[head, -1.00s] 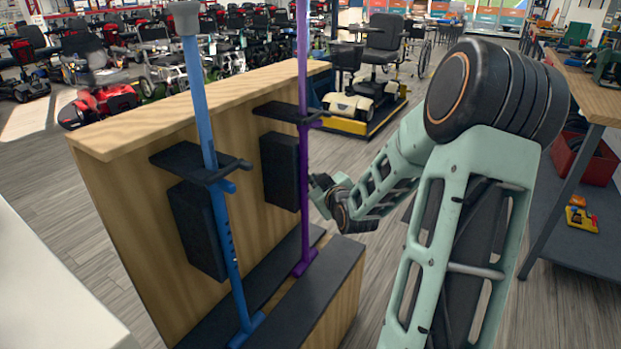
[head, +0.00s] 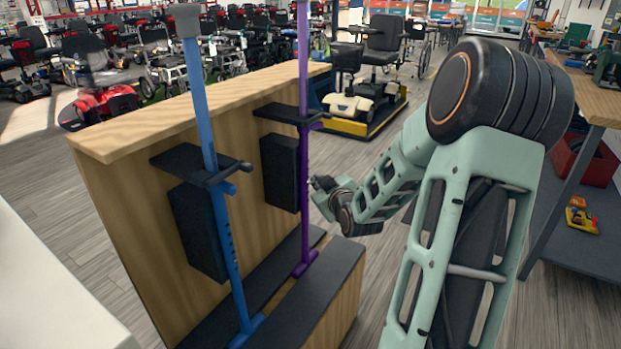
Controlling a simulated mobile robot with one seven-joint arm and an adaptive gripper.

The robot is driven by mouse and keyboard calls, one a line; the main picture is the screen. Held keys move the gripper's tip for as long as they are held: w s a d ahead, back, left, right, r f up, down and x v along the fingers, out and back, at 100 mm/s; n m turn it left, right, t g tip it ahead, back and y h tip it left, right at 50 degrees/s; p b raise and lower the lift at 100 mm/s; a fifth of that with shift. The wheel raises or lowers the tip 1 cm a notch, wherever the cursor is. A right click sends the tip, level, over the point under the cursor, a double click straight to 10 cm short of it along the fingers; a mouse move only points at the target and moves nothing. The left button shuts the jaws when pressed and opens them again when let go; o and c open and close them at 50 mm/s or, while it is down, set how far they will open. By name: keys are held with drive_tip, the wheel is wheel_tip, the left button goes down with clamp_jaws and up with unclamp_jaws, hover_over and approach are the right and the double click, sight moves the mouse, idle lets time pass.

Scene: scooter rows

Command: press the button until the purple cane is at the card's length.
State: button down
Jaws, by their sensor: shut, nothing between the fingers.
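The purple cane (head: 304,225) stands upright in the wooden stand (head: 120,185), held by a black bracket (head: 287,114). Its top runs out of the picture. I cannot make out its button or any length card. My gripper (head: 318,184) is just right of the cane's lower tube, below the bracket. It is small and dark in this view and looks shut and empty. A narrow gap seems to separate it from the cane, but I cannot tell its depth.
A blue cane (head: 220,215) with a grey top stands left in the same stand, in its own bracket. Black boxes are fixed on the panel behind both canes. A workbench (head: 597,100) stands at the right. Floor is clear right of the stand.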

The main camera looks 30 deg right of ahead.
drive_tip(key=shift+s+d, duration=0.35)
drive_tip(key=shift+s, duration=0.2)
drive_tip(key=s+d, duration=0.1)
drive_tip(key=s+p, duration=0.1)
drive_tip(key=s+d, duration=0.1)
drive_tip(key=s, duration=0.1)
drive_tip(key=shift+s+d+f, duration=0.1)
drive_tip(key=shift+d, duration=0.2)
idle(1.4)
